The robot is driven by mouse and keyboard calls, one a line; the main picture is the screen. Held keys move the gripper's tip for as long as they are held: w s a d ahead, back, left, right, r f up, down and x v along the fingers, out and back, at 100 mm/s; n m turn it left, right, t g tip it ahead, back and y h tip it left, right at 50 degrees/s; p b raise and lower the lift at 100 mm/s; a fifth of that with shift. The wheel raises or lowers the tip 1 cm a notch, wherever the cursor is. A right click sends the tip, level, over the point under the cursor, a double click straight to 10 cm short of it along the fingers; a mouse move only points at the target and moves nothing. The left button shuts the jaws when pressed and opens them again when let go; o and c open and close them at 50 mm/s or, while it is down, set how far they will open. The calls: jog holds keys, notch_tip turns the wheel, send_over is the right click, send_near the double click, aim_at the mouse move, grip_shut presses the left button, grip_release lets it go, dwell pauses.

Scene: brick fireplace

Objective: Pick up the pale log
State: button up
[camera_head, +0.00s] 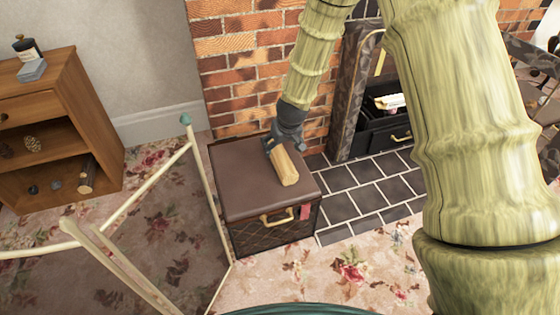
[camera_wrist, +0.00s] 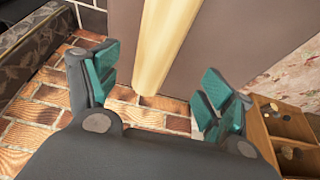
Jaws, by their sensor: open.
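The pale log (camera_head: 286,168) lies on the brown top of a box (camera_head: 240,180), against the brick wall in the head view. My gripper (camera_head: 271,142) is low over the box at the log's far end. In the wrist view, the log (camera_wrist: 166,38) reaches down between the teal-padded fingers of my gripper (camera_wrist: 160,68). The fingers are open, with a gap visible on each side of the log's end. Whether a finger touches the log or the box top cannot be told.
A brick wall (camera_head: 240,60) rises just behind the box. A fireplace (camera_head: 385,115) with a dark tiled hearth (camera_head: 365,190) is to the right. A wooden shelf unit (camera_head: 65,110) stands at left. Flowered carpet (camera_head: 350,270) is open in front.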

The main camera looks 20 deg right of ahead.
aim_at(280, 154)
jog(key=b+x, duration=0.1)
jog(key=x, duration=0.3)
jog(key=shift+f, duration=0.2)
jog(key=b+x, duration=0.3)
jog(key=x, duration=0.1)
jog(key=shift+s+d+f, duration=0.1)
jog(key=shift+s+d, duration=0.05)
jog(key=shift+d, duration=0.1)
jog(key=shift+w+f+b, duration=0.25)
jog(key=shift+f+b, duration=0.1)
jog(key=shift+f, duration=0.05)
jog(key=c, duration=1.3)
jog(key=shift+c, duration=0.5)
jog(key=shift+r, duration=0.15)
